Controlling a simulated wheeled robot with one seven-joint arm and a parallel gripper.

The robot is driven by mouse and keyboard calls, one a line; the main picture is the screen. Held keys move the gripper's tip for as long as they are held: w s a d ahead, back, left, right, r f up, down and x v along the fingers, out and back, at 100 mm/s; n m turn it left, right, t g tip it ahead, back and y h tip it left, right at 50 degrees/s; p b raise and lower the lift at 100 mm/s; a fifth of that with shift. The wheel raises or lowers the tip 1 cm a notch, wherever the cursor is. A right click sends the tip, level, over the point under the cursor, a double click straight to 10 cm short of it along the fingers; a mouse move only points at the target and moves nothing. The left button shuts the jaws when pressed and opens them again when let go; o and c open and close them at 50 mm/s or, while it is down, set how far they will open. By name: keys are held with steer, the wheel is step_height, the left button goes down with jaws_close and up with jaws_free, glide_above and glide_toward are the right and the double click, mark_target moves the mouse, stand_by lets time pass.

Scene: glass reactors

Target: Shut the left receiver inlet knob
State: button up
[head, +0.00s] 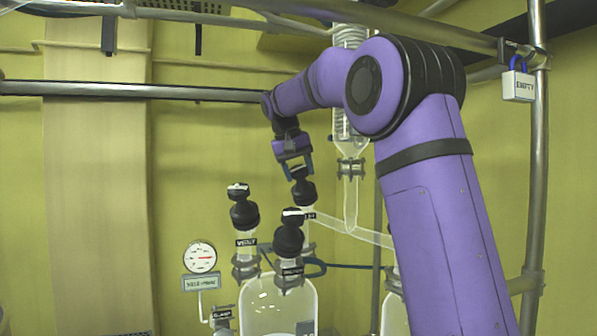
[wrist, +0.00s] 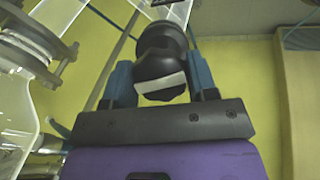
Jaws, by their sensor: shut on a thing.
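The inlet knob (head: 303,190) is a black valve knob at the back of the group on the left glass receiver (head: 277,308). Its label is partly covered, so I cannot read it in full. My gripper (head: 299,171) comes down from above and is shut on this knob. In the wrist view the knob (wrist: 162,70), black with a white stripe on its end, sits between the blue fingers of my gripper (wrist: 160,82). The fingers' contact faces are mostly hidden. I cannot tell how far the knob is turned.
Two similar black knobs stand close by, one labelled vent (head: 243,212) at left and one in front (head: 289,237). A pressure gauge (head: 200,257) is at left. A glass condenser (head: 350,125) and slanting glass tube (head: 365,235) are at right. A metal rail (head: 130,91) crosses behind.

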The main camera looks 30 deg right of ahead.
steer(key=shift+m, duration=0.5)
steer(key=o, duration=0.9)
steer(key=v, duration=1)
steer(key=shift+r, duration=0.45)
steer(key=shift+s, duration=0.1)
